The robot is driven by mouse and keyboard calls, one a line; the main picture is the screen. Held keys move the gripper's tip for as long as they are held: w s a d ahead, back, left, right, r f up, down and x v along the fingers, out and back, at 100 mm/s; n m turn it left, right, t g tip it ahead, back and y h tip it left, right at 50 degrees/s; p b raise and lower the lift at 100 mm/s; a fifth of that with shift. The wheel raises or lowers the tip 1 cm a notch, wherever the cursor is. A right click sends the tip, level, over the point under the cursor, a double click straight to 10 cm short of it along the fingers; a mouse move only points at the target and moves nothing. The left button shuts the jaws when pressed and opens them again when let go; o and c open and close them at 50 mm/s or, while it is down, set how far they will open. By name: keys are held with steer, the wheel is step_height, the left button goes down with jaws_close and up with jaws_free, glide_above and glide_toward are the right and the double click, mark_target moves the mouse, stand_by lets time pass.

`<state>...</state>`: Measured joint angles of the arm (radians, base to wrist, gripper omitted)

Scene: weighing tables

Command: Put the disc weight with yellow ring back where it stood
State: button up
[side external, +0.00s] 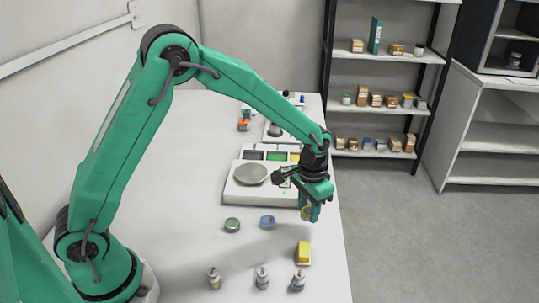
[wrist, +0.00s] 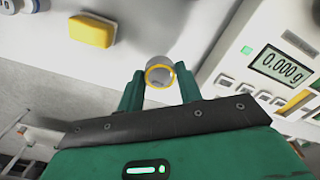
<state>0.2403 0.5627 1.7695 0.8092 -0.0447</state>
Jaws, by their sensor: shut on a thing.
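The disc weight with yellow ring (wrist: 161,72) is between the fingers of my gripper (wrist: 160,88) in the wrist view, a grey piece with a yellow rim. My gripper is shut on it. In the side external view the weight (side external: 306,213) shows only in part below my gripper (side external: 310,209), near the table's right edge and right of the balance. It looks held above the table, but the exact gap is hard to tell.
A balance (side external: 233,195) with a round pan (side external: 251,174) stands left of my gripper; its display (wrist: 284,67) reads 0.000 g. Green (side external: 232,225) and blue (side external: 267,222) discs, a yellow block (side external: 304,250) and three small bottles (side external: 262,279) stand nearer. The left table is clear.

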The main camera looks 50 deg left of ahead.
mark_target(308, 212)
steer(key=shift+f, duration=0.1)
steer(key=shift+f, duration=1.9)
steer(key=shift+f, duration=0.15)
steer(key=o, duration=1.2)
step_height(308, 212, up, 12)
steer(key=shift+r, duration=0.1)
steer(key=shift+r, duration=0.1)
